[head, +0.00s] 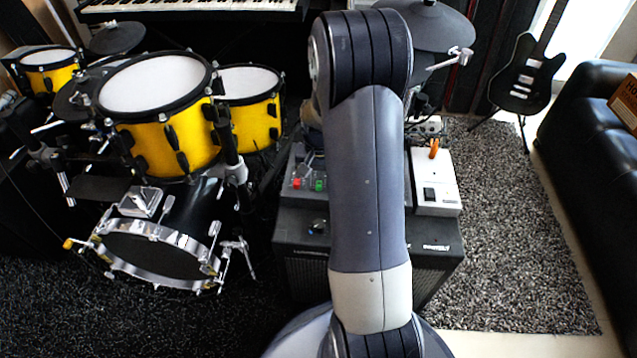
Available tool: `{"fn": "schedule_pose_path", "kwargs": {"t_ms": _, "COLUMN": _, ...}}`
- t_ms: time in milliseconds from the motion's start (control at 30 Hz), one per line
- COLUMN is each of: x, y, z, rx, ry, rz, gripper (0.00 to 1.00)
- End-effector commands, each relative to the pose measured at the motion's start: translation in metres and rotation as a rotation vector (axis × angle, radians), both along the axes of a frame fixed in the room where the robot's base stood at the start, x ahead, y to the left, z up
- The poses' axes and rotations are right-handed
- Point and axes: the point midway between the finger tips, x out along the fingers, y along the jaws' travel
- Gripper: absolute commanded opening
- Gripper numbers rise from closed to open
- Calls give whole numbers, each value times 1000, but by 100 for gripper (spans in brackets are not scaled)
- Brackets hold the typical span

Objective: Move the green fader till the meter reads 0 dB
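The green fader (319,185) is a small green cap on a grey panel (300,208), left of my arm in the head view. A red cap (296,183) sits just left of it. My arm runs up the middle of the picture and covers the panel's right part. My gripper is not visible; the arm hides that area. I cannot make out a meter or its reading.
The panel rests on a black speaker cabinet (300,262). A white box with a black switch (436,190) and an orange item (433,148) are right of my arm. Yellow drums (165,145) stand left, a black sofa (590,120) right. Grey carpet (510,230) is clear.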

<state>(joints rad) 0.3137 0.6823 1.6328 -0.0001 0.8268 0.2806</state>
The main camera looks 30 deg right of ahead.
Motion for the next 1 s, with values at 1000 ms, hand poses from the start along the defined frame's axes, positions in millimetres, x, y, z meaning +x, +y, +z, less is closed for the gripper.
{"fn": "schedule_pose_path", "kwargs": {"t_ms": 1000, "x": 0, "y": 0, "z": -7, "rx": 0, "ry": 0, "rz": 0, "gripper": 0}}
